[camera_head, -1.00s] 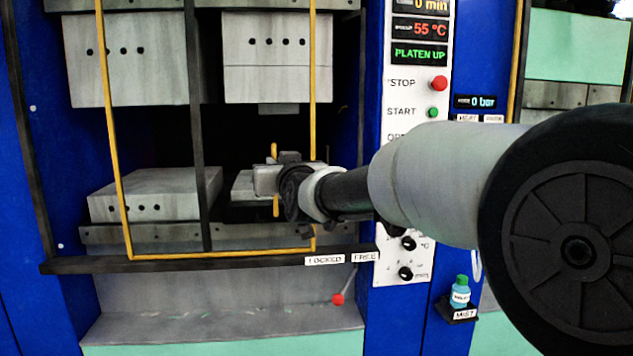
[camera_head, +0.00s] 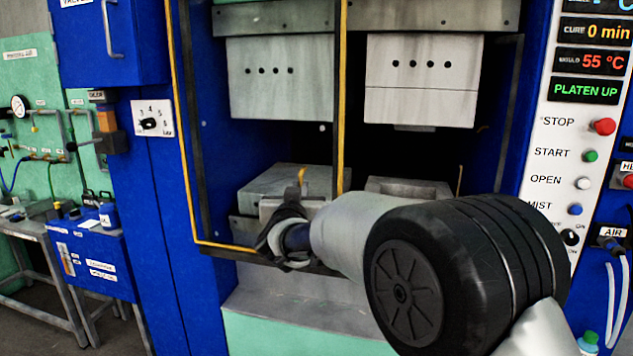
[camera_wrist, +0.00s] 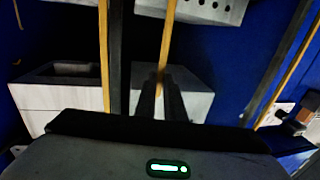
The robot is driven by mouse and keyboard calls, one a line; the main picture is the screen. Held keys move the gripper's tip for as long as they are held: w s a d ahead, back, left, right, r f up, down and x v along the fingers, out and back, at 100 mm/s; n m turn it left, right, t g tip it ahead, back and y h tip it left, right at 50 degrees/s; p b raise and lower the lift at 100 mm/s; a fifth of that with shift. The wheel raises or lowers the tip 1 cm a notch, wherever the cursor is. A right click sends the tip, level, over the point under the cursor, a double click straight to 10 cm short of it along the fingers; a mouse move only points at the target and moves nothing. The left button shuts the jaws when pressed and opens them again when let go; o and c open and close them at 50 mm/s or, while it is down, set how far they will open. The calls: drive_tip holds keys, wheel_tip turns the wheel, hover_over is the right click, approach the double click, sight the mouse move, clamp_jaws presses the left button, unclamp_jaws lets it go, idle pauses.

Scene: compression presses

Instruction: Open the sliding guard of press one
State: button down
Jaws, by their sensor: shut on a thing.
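The sliding guard (camera_head: 342,100) of the press is a thin yellow frame. It stands across the left half of the press opening, its left edge close beside the dark left post. Its short yellow handle (camera_head: 302,174) shows just above my gripper (camera_head: 299,194). My gripper is shut on the handle; in the wrist view the dark fingers (camera_wrist: 164,102) close around the yellow handle bar (camera_wrist: 168,40). The right half of the opening, with the right lower mould block (camera_head: 410,185), has no frame across it. My arm hides part of the lower rail.
The control panel (camera_head: 549,150) reads PLATEN UP and 55 °C, right of the opening. A dial plate (camera_head: 152,119) sits on the blue left column. A blue cabinet (camera_head: 95,45) juts out at the upper left.

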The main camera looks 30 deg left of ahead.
drive_tip(key=shift+s+a, duration=0.1)
drive_tip(key=shift+a, duration=0.1)
drive_tip(key=c, duration=1.8)
unclamp_jaws()
drive_tip(key=shift+c, duration=0.2)
drive_tip(key=b+v, duration=0.2)
drive_tip(key=v, duration=1.5)
drive_tip(key=shift+d, duration=0.15)
drive_tip(key=shift+s, duration=0.15)
